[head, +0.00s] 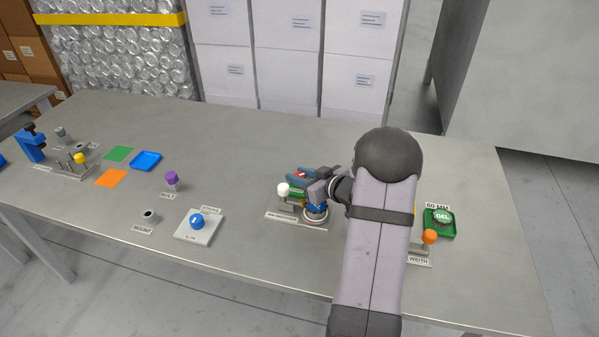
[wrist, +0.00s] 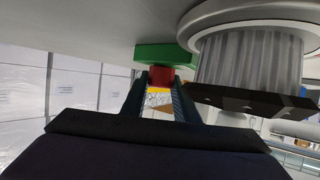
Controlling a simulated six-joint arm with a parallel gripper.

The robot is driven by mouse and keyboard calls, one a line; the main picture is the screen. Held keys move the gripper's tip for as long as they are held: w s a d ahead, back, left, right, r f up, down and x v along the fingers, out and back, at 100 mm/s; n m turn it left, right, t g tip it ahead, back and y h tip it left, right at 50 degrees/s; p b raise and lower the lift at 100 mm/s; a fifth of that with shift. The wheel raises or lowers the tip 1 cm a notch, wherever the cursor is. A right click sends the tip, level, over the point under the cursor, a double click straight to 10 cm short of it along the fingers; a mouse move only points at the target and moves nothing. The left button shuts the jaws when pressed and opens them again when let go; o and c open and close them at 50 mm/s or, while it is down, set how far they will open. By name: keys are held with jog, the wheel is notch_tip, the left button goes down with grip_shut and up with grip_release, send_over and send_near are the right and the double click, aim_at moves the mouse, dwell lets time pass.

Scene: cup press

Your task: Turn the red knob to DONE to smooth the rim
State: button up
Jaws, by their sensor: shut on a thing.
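The red knob (head: 301,174) is a small red spot at the press station, between the blue-grey fingers of my gripper (head: 300,177). In the wrist view the red knob (wrist: 161,74) sits between the two fingertips, in front of a green block (wrist: 165,53). My gripper is shut on it. A ribbed grey cylinder with a pale rim (wrist: 250,55) stands close to the right of the fingers in the wrist view. The DONE mark and the knob's angle cannot be read. My wrist hides part of the station.
A white-topped knob (head: 283,189) stands just left of my gripper. A blue knob on a grey plate (head: 198,223) is to the left. The table between is mostly clear.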

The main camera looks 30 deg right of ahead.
jog(key=n+y+p, duration=0.2)
jog(key=p, duration=0.1)
jog(key=shift+d+r+g, duration=0.1)
jog(key=shift+r+g, duration=0.15)
jog(key=shift+g, duration=0.15)
jog(key=n+y, duration=0.1)
jog(key=n+g+y+p, duration=0.1)
jog(key=y, duration=0.1)
jog(key=shift+f+n, duration=0.2)
jog(key=shift+n, duration=0.2)
jog(key=n+g+y+b, duration=0.2)
jog(key=n, duration=0.1)
jog(key=shift+f+g+y, duration=0.25)
jog(key=shift+g+y, duration=0.15)
jog(key=shift+n+g+y+b, duration=0.4)
jog(key=shift+n+g+b, duration=0.2)
jog(key=shift+b, duration=0.15)
jog(key=shift+n+b, duration=0.3)
jog(key=shift+b, duration=0.1)
jog(key=shift+r+g+y+b, duration=0.25)
jog(key=shift+g+y+b, duration=0.05)
jog(key=shift+g+y, duration=0.1)
jog(key=o, duration=1.1)
jog(key=shift+c, duration=0.2)
jog(key=shift+r, duration=0.1)
